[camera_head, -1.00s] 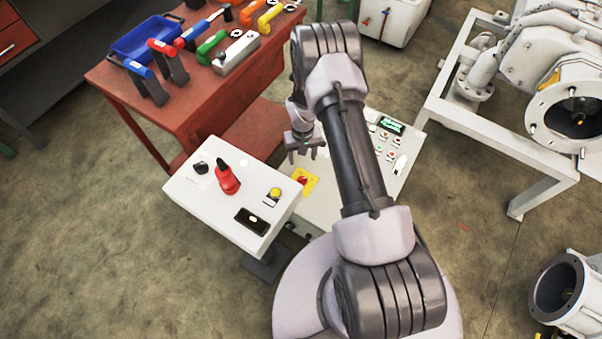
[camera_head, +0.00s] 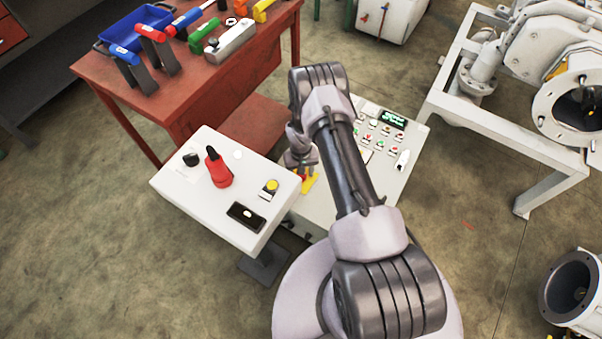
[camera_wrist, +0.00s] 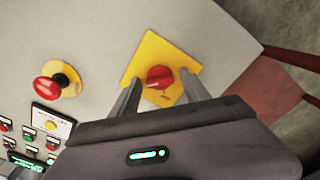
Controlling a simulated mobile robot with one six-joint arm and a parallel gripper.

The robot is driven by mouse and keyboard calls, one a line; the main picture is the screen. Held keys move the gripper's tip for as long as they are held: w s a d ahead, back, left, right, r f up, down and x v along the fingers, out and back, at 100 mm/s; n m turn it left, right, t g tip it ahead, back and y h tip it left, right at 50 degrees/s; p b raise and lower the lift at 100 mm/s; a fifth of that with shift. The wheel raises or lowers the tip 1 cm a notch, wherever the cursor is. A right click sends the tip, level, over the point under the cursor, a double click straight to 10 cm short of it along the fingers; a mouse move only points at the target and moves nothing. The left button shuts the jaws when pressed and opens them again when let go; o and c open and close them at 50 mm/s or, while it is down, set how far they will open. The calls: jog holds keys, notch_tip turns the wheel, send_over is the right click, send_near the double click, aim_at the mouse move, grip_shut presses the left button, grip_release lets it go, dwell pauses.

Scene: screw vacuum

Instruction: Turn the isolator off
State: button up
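The isolator is a red rotary knob (camera_wrist: 160,77) on a yellow plate (camera_wrist: 150,52), mounted on the grey control panel. In the wrist view my gripper (camera_wrist: 160,82) has its two fingers apart, one on each side of the knob. I cannot tell whether the fingers touch it. In the head view my gripper (camera_head: 302,166) is over the yellow plate (camera_head: 309,183) at the panel's left side, and the knob is mostly hidden by it.
A red mushroom button (camera_wrist: 47,90) is left of the isolator in the wrist view. A white pedestal box (camera_head: 200,206) with a red handle (camera_head: 218,170) stands beside the panel (camera_head: 400,175). A red tool bench (camera_head: 190,95) is behind, a white-framed machine (camera_head: 500,135) at right.

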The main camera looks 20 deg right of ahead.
grip_shut()
jog(key=n, duration=0.8)
jog(key=shift+n, duration=0.4)
jog(key=n, duration=0.4)
jog(key=shift+n, duration=2.5)
